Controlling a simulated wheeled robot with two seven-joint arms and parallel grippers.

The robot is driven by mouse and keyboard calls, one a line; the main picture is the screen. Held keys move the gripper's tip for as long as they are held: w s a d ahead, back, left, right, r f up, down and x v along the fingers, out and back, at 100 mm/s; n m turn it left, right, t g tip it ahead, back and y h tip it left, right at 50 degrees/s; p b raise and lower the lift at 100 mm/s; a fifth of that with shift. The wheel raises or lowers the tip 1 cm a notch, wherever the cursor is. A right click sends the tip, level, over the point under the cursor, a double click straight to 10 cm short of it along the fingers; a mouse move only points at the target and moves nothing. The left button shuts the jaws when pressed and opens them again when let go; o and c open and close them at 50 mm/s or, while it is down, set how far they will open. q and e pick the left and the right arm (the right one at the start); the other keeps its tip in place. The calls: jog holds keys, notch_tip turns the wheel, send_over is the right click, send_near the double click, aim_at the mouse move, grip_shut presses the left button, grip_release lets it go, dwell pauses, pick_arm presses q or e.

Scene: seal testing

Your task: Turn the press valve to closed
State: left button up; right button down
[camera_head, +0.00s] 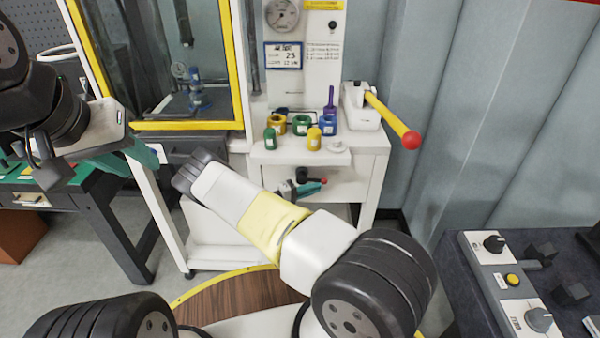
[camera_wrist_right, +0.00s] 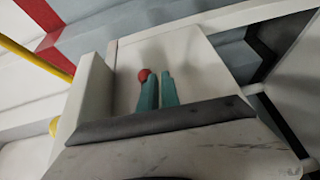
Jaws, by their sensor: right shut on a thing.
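The press valve (camera_head: 302,174) sits low on the front of the white press stand, with a dark body and a short lever ending in red. Its red tip (camera_wrist_right: 144,75) also shows in the right wrist view, at the teal fingertips. My right gripper (camera_head: 312,188) is shut on the valve's lever; my forearm hides part of it. In the right wrist view its fingers (camera_wrist_right: 157,78) are close together. The exact contact is too small to see. My left gripper (camera_head: 143,152) hangs at the left, away from the press; its opening is unclear.
Several coloured cylinders and rings (camera_head: 302,125) stand on the press shelf. A yellow pump handle (camera_head: 385,115) with a red ball sticks out at the right. A yellow-framed cabinet (camera_head: 186,126) stands left. A dark control bench (camera_head: 520,270) is at the lower right.

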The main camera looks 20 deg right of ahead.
jog(key=s+a+f, duration=0.2)
jog(key=a+f, duration=0.5)
jog(key=a, duration=0.3)
jog(key=shift+s, duration=0.4)
